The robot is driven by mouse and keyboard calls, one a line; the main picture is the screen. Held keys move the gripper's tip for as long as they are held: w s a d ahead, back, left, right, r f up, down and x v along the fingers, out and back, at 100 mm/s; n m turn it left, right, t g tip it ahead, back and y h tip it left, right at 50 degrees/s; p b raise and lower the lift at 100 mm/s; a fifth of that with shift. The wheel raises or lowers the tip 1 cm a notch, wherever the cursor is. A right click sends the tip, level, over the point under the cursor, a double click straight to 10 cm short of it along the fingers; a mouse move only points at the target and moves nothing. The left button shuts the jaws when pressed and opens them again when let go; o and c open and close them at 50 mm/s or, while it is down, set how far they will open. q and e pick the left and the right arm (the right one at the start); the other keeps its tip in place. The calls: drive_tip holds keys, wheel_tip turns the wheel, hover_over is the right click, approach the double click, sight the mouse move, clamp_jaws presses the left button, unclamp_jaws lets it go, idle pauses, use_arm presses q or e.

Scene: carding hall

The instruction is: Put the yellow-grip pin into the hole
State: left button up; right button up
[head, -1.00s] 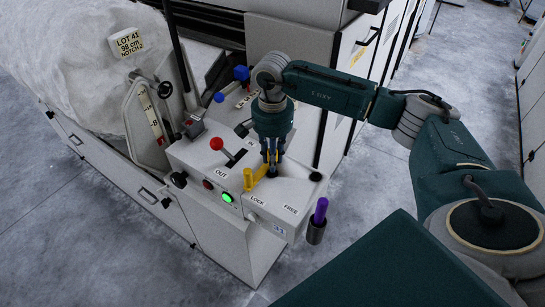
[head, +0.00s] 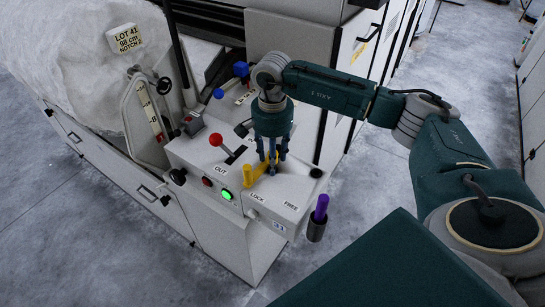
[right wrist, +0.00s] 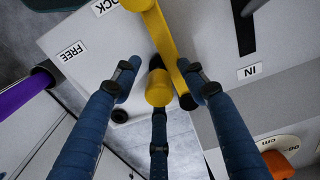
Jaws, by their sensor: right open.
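In the right wrist view the round yellow grip of the pin (right wrist: 158,88) shows end-on between the three blue fingers of my right gripper (right wrist: 158,95). The fingers are spread and stand clear around it. In the head view my right gripper (head: 272,168) points down over the control box top, and its fingers largely hide the pin. The pin's shank and the hole under it are hidden, so I cannot tell how deep it sits. A yellow lever (right wrist: 164,35) lies right beside the pin, its upright handle (head: 248,178) near the LOCK label. My left gripper is not in view.
A purple-grip pin (head: 321,207) stands in a dark holder on the box's right side. A dark round spot (head: 316,173) lies near the box's right corner. A red-knobbed lever (head: 216,141) and a lit green button (head: 226,195) are at left.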

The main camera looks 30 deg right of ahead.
wheel_tip(320, 180, up, 12)
idle(0.5)
idle(0.5)
